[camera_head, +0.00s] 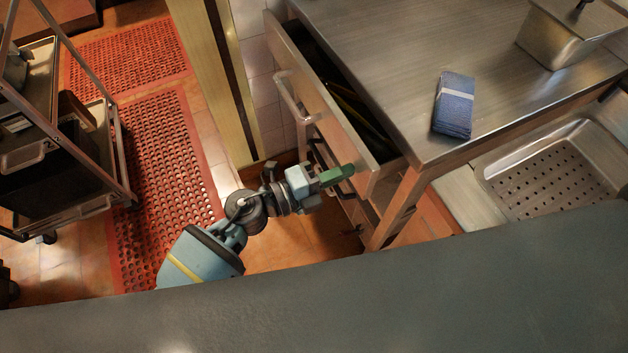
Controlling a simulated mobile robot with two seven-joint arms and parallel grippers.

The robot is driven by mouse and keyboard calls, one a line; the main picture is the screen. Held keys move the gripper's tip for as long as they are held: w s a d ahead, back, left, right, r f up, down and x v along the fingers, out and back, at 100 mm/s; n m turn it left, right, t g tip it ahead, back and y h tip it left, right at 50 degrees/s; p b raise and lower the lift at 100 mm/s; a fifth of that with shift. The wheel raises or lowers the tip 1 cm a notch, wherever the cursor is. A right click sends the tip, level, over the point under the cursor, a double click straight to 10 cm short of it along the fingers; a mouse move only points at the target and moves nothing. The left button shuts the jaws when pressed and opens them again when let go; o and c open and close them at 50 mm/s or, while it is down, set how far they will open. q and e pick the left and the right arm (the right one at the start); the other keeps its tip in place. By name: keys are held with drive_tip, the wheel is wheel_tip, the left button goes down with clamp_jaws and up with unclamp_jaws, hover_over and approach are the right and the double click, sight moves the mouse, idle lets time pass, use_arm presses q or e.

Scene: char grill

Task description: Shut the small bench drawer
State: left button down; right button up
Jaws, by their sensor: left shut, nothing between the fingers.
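The small bench drawer (315,82) stands pulled out from the left side of the steel bench (400,50). Its metal front has a bar handle (290,98), and dark and yellowish items show inside. My left gripper (350,171) has green fingers that are shut and empty. The fingertips are at the near end of the drawer front, low on its outer face; I cannot tell if they touch it. The handle is farther back, up and left of the gripper. My right gripper is not in view.
A folded blue cloth (455,105) and a steel container (570,35) are on the bench. A perforated sink tray (555,170) is at the right. A wheeled rack (115,150) stands left on red mats (160,160). A dark surface crosses the bottom.

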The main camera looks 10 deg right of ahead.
sight(378, 157)
use_arm(q)
drive_tip(key=x, duration=0.7)
drive_tip(key=shift+w+d+f+b, duration=0.1)
drive_tip(key=shift+d+b, duration=0.2)
drive_tip(key=shift+b, duration=0.1)
drive_tip(key=shift+w+d, duration=0.1)
drive_tip(key=shift+d, duration=0.35)
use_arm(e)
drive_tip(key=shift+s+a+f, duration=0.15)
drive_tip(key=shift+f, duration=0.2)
use_arm(q)
drive_tip(key=shift+r, duration=0.25)
